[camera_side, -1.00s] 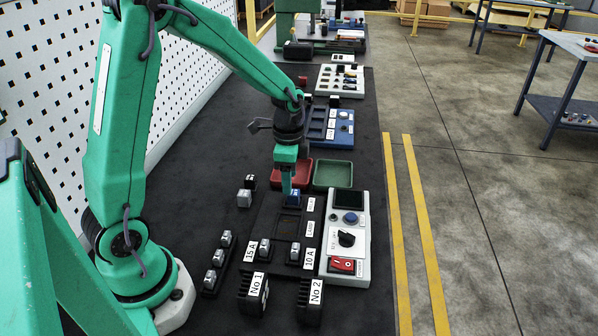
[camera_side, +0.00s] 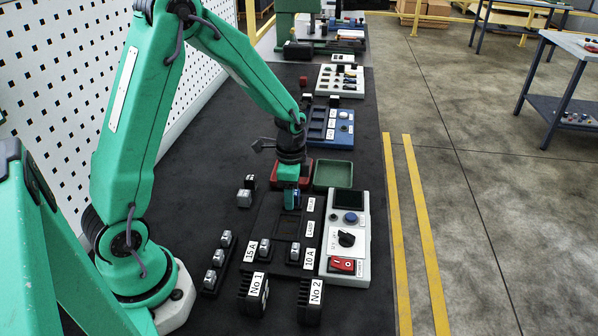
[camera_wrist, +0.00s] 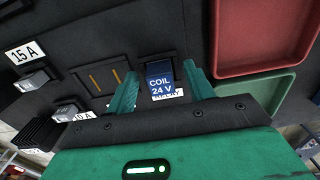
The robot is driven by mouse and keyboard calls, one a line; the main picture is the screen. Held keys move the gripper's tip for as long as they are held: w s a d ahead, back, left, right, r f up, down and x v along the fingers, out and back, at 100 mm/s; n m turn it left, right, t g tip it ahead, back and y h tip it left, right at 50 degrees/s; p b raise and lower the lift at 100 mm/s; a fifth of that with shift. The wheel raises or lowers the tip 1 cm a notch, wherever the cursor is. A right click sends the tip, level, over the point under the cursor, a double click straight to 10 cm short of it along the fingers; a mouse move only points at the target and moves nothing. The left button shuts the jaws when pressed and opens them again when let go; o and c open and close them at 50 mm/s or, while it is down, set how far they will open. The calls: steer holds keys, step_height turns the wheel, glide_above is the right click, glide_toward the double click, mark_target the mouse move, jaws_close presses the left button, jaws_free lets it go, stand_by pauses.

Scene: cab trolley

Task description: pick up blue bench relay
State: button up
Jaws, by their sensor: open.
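The blue bench relay (camera_wrist: 160,78), lettered "COIL 24 V", sits in a socket of the black panel (camera_wrist: 48,62) in the wrist view. In the side view the relay (camera_side: 291,201) shows as a small blue block right at my gripper's tip. My gripper (camera_wrist: 162,92) is open, with one green finger on each side of the relay. In the side view my gripper (camera_side: 291,192) points down over the far end of the panel. I cannot tell whether the fingers touch the relay. A label below the relay is partly hidden.
An empty socket (camera_wrist: 103,76) lies left of the relay. A red tray (camera_wrist: 262,35) and a green tray (camera_side: 333,175) are close by. A grey control box (camera_side: 348,235) stands right of the panel. Grey relays (camera_side: 264,246) sit in front.

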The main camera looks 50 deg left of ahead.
steer(key=c, duration=1.1)
steer(key=shift+r, duration=0.15)
steer(key=shift+c, duration=0.2)
steer(key=shift+r, duration=0.85)
step_height(320, 180, up, 2)
steer(key=shift+r, duration=0.2)
steer(key=s+d+r, duration=0.4)
steer(key=d+r, duration=0.2)
steer(key=d, duration=0.4)
steer(key=shift+s+d+r, duration=0.25)
steer(key=shift+d+r, duration=0.1)
steer(key=shift+d, duration=0.05)
